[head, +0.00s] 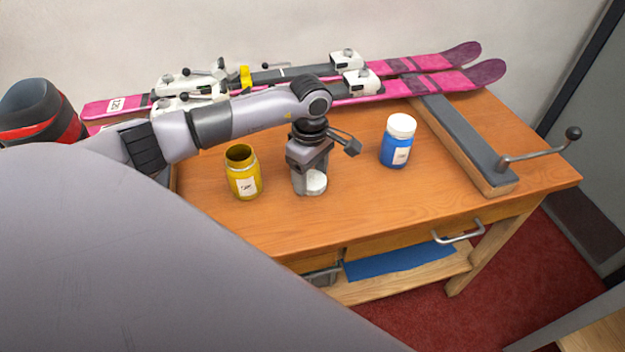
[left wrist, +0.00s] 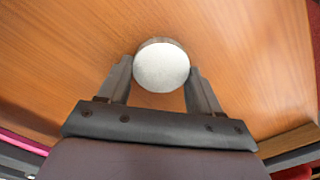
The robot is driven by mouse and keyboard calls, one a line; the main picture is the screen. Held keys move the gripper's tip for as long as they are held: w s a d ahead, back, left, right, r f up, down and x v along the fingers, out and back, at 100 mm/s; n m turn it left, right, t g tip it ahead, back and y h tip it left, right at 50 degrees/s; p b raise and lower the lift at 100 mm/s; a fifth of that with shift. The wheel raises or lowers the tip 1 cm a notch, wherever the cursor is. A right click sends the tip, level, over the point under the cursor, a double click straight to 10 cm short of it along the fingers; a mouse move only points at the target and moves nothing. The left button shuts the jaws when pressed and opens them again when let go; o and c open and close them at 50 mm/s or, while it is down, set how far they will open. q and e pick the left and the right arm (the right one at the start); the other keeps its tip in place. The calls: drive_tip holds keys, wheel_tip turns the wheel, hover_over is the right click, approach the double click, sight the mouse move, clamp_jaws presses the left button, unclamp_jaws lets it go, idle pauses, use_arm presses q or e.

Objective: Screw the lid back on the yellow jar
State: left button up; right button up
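The yellow jar (head: 243,174) stands upright and uncovered on the bench, its dark mouth showing, with a white label on its side. My left gripper (head: 312,180) points down to the right of the jar. A round white lid (head: 316,183) is between its fingertips, and the lid also shows in the left wrist view (left wrist: 161,66). There both fingers meet the lid's edges with no visible gap, so the gripper looks shut on it. The lid is at or just above the bench top; I cannot tell which. My right gripper is out of view.
A blue jar (head: 396,143) with a white lid stands to the right. Pink skis (head: 450,84) lie along the back of the wooden bench (head: 360,215). A grey clamp bar (head: 466,143) with a handle is at the right. The front middle is clear. A boot (head: 38,112) stands far left.

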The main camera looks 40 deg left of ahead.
sight(311, 178)
use_arm(q)
drive_tip(key=c, duration=0.3)
drive_tip(key=shift+r, duration=0.1)
wheel_tip(311, 178, up, 20)
drive_tip(key=shift+f+b, duration=0.1)
drive_tip(key=shift+b, duration=0.4)
